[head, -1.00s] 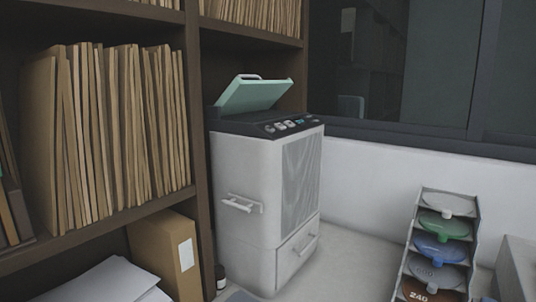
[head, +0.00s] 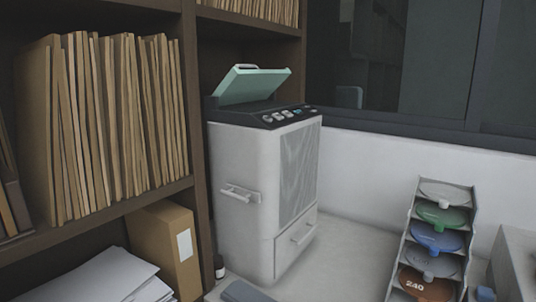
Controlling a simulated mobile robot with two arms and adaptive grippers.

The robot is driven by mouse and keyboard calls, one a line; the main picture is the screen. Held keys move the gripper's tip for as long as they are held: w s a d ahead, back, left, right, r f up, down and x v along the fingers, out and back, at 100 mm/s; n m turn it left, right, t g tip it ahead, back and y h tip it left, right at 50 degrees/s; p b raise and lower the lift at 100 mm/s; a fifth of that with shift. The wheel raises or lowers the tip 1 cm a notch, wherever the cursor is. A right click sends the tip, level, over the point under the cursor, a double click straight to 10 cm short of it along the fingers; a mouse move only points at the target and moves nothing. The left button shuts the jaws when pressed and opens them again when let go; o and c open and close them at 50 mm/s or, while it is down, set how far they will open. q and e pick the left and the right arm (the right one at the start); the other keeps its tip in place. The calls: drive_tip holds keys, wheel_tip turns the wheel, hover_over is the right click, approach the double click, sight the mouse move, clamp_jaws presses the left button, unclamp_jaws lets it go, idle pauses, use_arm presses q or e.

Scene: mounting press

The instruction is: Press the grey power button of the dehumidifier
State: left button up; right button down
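The dehumidifier (head: 245,185) is a white upright cabinet in the middle of the head view. Its dark control panel (head: 255,115) is on top, with a raised pale green lid (head: 254,86) at the back. A row of small buttons (head: 280,116) runs along the panel's front edge, several light grey and one greenish. They are too small to tell which is the grey power button. A side handle and a lower drawer with a handle show on the body. Neither of my grippers is in view.
Shelves of brown folders (head: 110,125) stand close on the left, with a tan binder (head: 170,250), papers (head: 85,275) and a small dark bottle (head: 219,267) below. A rack of coloured discs (head: 432,240) stands at the right.

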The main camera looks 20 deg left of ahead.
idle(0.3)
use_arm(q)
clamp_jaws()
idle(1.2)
